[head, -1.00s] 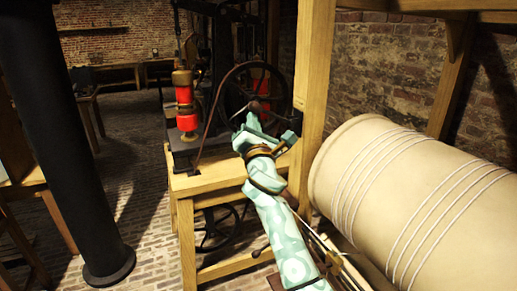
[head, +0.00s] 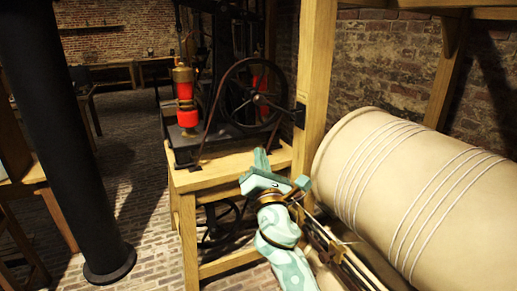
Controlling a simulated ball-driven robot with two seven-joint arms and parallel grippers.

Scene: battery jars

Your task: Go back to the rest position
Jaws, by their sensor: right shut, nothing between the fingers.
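My right gripper (head: 262,162) is in the head view, at the end of my pale green patterned arm that comes up from the bottom. It is shut and holds nothing. It shows in front of the front edge of a wooden stand (head: 215,177). Whether it touches the stand I cannot tell. My left gripper is out of view.
A machine with a red cylinder (head: 185,102) and a dark spoked wheel (head: 257,97) stands on the wooden stand. A wooden post (head: 316,85) and a big cream roped drum (head: 420,190) are at the right. A black column (head: 70,140) stands left. The brick floor (head: 140,215) between is open.

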